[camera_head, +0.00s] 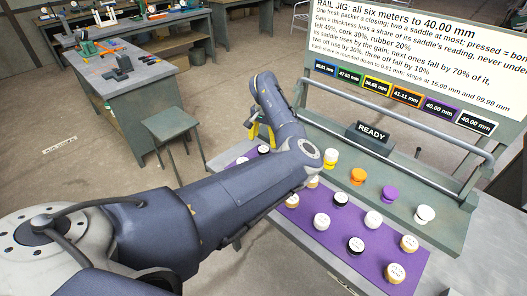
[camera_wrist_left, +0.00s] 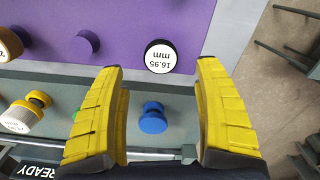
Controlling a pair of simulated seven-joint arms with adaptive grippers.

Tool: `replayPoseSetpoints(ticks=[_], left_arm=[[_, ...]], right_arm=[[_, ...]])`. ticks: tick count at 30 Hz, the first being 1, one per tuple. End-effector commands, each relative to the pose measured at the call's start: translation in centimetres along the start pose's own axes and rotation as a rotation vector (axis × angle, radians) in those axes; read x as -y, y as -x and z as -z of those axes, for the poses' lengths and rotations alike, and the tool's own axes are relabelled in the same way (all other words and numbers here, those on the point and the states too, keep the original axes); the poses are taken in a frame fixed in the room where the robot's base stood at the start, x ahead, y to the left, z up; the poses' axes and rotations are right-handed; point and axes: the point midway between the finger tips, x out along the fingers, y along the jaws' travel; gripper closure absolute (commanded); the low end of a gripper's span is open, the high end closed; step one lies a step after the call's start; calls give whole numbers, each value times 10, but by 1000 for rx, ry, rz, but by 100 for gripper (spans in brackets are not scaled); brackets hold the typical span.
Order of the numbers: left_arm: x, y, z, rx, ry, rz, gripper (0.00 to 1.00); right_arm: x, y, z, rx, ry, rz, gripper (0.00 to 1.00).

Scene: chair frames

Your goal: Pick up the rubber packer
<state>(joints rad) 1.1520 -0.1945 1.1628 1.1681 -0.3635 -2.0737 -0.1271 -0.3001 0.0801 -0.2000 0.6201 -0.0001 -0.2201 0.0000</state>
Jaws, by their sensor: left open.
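On the purple mat (camera_head: 330,222) stand several round packers with white printed tops; some have black sides, some white, some tan. None of their readable labels names rubber. One black-sided packer (camera_head: 263,149) stands at the mat's far left end. In the left wrist view, a black-sided packer (camera_wrist_left: 161,57) with a top reading 16.95 mm lies just beyond my fingertips, between their lines. My left gripper (camera_wrist_left: 161,72) is open, its yellow fingers wide apart with nothing between the tips. In the head view it (camera_head: 258,130) is partly hidden by my arm. My right gripper is not in view.
A grey rail jig carries coloured saddles: blue (camera_wrist_left: 153,118), yellow (camera_head: 330,158), orange (camera_head: 357,176), purple (camera_head: 390,194) and white (camera_head: 424,214). A metal bar (camera_head: 400,112) spans above them. A READY sign (camera_head: 374,132) stands behind. A stool (camera_head: 172,128) is at left.

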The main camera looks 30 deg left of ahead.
Motion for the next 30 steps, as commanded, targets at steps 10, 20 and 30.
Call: replayPoseSetpoints(ticks=[10, 20, 30], left_arm=[[2, -28, 0, 3, 0, 1, 30], [2, -52, 1, -1, 1, 1, 30], [1, -51, 1, 0, 0, 0, 52]], right_arm=[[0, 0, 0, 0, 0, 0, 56], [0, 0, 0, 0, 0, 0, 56], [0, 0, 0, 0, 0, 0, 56]])
